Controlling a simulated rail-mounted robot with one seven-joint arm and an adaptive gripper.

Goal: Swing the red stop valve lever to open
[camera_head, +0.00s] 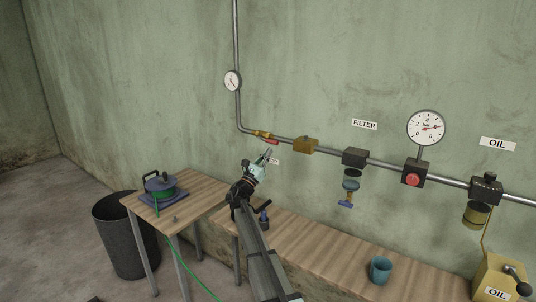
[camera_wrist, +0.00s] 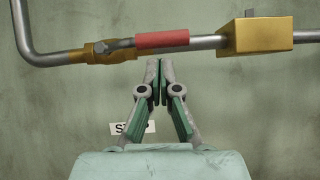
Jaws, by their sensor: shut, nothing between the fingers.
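The red stop valve lever (camera_head: 271,141) sits on a brass valve (camera_head: 262,133) in the wall pipe, just right of the pipe's bend. In the wrist view the red lever grip (camera_wrist: 162,40) lies along the pipe, pointing right from the brass valve body (camera_wrist: 90,52). My gripper (camera_head: 268,152) is just below the lever and apart from it in the picture. In the wrist view the fingertips (camera_wrist: 159,65) are together and empty, under the red grip. A small white label (camera_wrist: 132,128) on the wall is partly hidden behind my fingers.
A brass block (camera_head: 306,145), a filter (camera_head: 352,180), a red-knobbed unit (camera_head: 412,178) and an oiler (camera_head: 480,205) follow along the pipe. A wooden bench (camera_head: 325,248) with a blue cup (camera_head: 380,269) runs below. A table (camera_head: 190,188) holds a hose reel (camera_head: 160,187).

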